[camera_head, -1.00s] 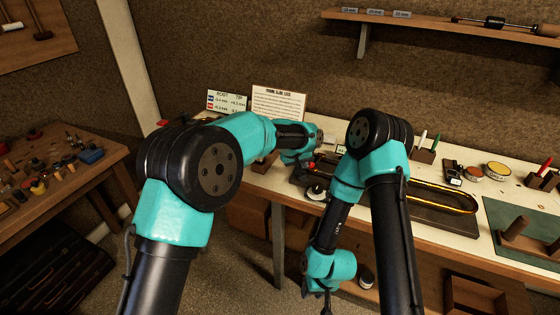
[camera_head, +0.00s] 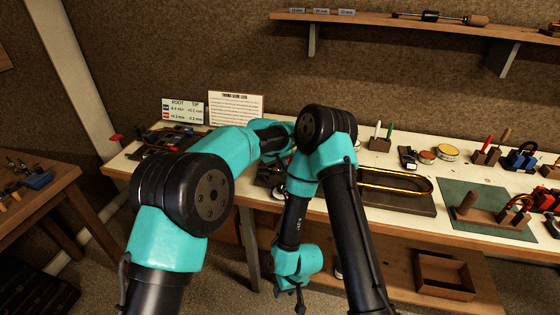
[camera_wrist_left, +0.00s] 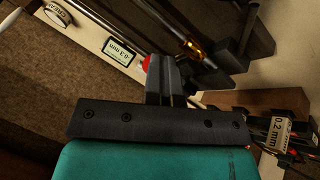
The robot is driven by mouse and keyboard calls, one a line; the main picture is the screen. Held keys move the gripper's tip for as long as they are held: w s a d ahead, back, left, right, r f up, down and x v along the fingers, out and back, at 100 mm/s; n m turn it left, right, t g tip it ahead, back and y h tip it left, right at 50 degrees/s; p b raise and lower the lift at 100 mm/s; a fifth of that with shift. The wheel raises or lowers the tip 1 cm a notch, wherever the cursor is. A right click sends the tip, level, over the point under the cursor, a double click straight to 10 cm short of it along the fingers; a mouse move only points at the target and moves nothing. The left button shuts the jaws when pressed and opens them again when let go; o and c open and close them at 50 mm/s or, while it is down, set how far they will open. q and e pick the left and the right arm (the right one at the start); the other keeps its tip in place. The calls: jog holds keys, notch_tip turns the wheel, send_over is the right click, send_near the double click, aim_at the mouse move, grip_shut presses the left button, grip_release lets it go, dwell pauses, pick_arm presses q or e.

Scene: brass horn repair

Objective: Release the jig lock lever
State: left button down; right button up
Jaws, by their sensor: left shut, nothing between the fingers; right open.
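The brass slide (camera_head: 395,181) lies in its dark jig (camera_head: 415,203) on the bench; a brass piece of it (camera_wrist_left: 192,46) shows in the left wrist view. A red tip (camera_wrist_left: 146,63), perhaps the lock lever's knob, shows right beside my left fingertips in the left wrist view; most of it is hidden and I cannot tell whether they touch. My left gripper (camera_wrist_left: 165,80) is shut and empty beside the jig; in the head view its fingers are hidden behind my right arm. My right gripper (camera_head: 299,292) hangs open and empty below the bench's front edge.
A 0.3 mm card (camera_wrist_left: 118,52) stands near my left fingers, and a block with 0.2 mm tags (camera_wrist_left: 284,128) lies at lower right in that view. A green mat (camera_head: 480,208) with a wooden stand is at right. An open wooden box (camera_head: 445,276) sits below the bench.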

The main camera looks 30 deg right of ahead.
pick_arm(q)
jog(key=shift+d, duration=0.2)
dwell(0.4)
jog(key=shift+r, duration=0.2)
jog(key=v, duration=1.7)
jog(key=shift+a, duration=0.35)
jog(key=shift+f, duration=0.15)
